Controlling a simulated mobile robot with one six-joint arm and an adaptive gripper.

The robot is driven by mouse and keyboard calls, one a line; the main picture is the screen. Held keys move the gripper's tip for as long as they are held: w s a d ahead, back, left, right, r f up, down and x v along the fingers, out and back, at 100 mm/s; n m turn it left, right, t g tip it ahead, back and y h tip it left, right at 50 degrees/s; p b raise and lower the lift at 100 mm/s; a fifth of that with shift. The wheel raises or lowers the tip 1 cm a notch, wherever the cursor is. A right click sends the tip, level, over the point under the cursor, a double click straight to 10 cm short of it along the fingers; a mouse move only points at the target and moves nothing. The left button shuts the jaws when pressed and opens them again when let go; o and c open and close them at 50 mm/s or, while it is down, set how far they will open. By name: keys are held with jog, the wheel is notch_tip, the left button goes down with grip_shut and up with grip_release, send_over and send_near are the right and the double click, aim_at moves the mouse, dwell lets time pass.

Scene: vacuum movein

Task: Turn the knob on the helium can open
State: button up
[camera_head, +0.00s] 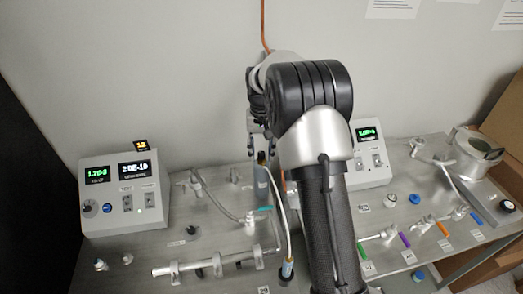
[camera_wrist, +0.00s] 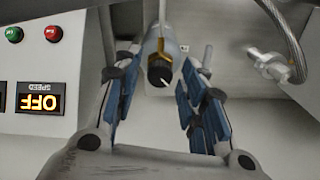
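In the wrist view, a black knob (camera_wrist: 160,73) with a pale pointer mark sits on a brass-coloured fitting (camera_wrist: 155,47). A light grey cylinder (camera_wrist: 168,65), apparently the helium can, shows behind it. My gripper (camera_wrist: 157,78) is open. Its blue-padded fingers stand on either side of the knob, with visible gaps; I see no clear contact. In the head view, my gripper (camera_head: 259,138) is low behind my arm and partly hidden. A blue-grey cylinder with a dark top (camera_head: 263,188) stands just below it; I cannot tell whether it is the can.
A control box with lit displays (camera_head: 122,192) stands at left. Another box (camera_head: 370,160) stands right of my arm. Pipework (camera_head: 205,264) and a thin cable lie in front. The wrist view shows an "OFF" display (camera_wrist: 40,103) at left and a metal hose (camera_wrist: 282,30) at right.

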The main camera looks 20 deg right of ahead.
grip_shut()
jog(key=shift+r+m, duration=0.1)
jog(key=shift+m, duration=0.2)
jog(key=m+p, duration=0.2)
jog(key=m, duration=0.1)
jog(key=shift+m, duration=0.4)
jog(key=m+p, duration=0.2)
jog(key=m, duration=0.2)
jog(key=shift+m, duration=0.3)
jog(key=m+p, duration=0.1)
jog(key=m, duration=0.7)
jog(key=shift+m, duration=0.6)
